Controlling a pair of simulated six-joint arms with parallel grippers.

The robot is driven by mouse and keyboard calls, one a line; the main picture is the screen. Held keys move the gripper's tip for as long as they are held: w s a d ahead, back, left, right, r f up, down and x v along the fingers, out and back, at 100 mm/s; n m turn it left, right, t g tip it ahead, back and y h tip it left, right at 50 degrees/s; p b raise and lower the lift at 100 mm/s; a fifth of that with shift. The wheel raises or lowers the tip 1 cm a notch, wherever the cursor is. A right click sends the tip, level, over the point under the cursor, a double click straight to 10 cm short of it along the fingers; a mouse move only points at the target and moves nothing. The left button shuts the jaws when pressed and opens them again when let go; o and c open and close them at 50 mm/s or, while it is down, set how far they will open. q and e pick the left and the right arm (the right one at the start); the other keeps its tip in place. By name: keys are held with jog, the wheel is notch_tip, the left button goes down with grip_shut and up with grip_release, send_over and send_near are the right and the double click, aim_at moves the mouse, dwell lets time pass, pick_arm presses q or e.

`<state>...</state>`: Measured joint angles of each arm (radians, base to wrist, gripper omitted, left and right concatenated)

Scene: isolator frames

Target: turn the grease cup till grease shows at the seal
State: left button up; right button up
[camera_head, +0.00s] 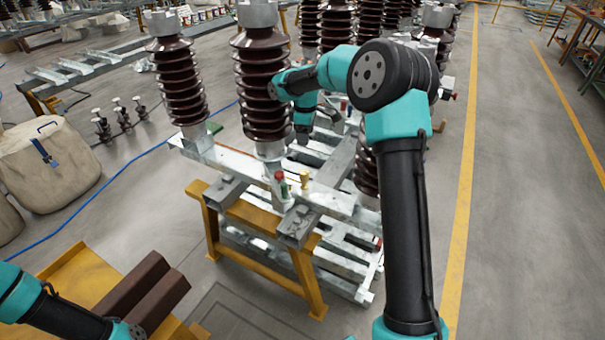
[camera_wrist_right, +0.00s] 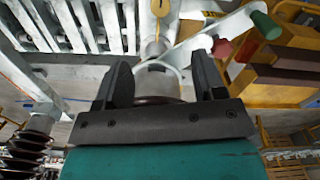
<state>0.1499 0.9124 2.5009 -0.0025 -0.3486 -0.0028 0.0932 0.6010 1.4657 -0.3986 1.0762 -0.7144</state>
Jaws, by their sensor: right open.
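A small yellow cup (camera_head: 304,181), which looks like the grease cup, stands on the isolator frame beside a red and green handled lever (camera_head: 281,184). In the right wrist view the yellow cup (camera_wrist_right: 160,8) is at the top edge, beyond the fingertips. My right gripper (camera_head: 303,134) is behind the front brown insulator (camera_head: 258,85), partly hidden. In the wrist view its fingers (camera_wrist_right: 163,80) are open, with a pale round fitting (camera_wrist_right: 157,72) beyond them and a brown rim below it. I cannot make out the seal or any grease. My left gripper is not in view.
The galvanized frame (camera_head: 235,160) rests on a yellow trestle (camera_head: 250,215) among several tall insulators. Brown blocks (camera_head: 145,292) lie on a yellow stand at lower left. A beige sack (camera_head: 45,170) and a blue hose (camera_head: 95,195) are on the left floor. The right aisle is clear.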

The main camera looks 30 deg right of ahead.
aim_at(304, 172)
jog(key=shift+f, duration=0.15)
notch_tip(304, 172, down, 17)
jog(key=shift+f, duration=0.1)
dwell(0.5)
jog(key=shift+c, duration=0.3)
jog(key=c, duration=0.9)
jog(key=shift+m, duration=0.3)
jog(key=m, duration=1)
jog(key=shift+a+m, duration=0.1)
jog(key=shift+m, duration=0.2)
jog(key=m, duration=0.6)
jog(key=shift+m, duration=0.4)
